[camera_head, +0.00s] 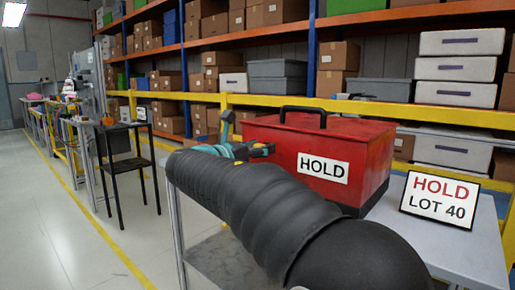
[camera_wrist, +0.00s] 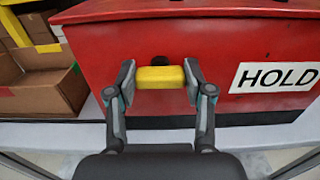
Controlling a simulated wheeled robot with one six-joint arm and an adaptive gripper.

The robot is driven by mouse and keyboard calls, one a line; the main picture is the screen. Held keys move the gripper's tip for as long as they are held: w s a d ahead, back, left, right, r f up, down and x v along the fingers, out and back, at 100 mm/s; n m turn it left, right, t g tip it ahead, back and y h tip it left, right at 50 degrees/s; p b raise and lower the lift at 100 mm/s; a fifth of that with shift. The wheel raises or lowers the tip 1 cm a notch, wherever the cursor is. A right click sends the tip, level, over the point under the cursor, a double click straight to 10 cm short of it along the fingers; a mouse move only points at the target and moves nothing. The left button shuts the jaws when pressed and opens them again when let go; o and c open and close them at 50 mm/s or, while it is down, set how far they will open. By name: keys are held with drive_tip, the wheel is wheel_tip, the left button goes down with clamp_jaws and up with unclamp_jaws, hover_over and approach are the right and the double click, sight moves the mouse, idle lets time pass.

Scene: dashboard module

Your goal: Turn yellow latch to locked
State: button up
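A yellow latch (camera_wrist: 160,77) lies level across the front of the red box (camera_wrist: 225,40), with a small dark knob just above it. My gripper (camera_wrist: 159,76) has one finger at each end of the latch, and both fingertips look to be touching it. In the head view my gripper (camera_head: 257,149) is at the left side of the red box (camera_head: 350,140), partly hidden behind my black arm. The latch cannot be made out clearly there.
The box stands on a grey table (camera_head: 450,245) and has a black top handle (camera_head: 303,112). A sign reading HOLD LOT 40 (camera_head: 438,199) stands to its right. Shelves with cartons and a yellow rail (camera_head: 380,107) are behind.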

drive_tip(key=shift+a, duration=0.1)
drive_tip(key=shift+s+f+m+b, duration=0.1)
drive_tip(key=shift+m+b, duration=2.45)
drive_tip(key=shift+m, duration=1.9)
drive_tip(key=shift+f+m+b, duration=0.1)
drive_tip(key=shift+m+b, duration=2.45)
drive_tip(key=shift+m, duration=1.9)
drive_tip(key=o, duration=1.2)
drive_tip(key=shift+c, duration=0.2)
drive_tip(key=v, duration=1.2)
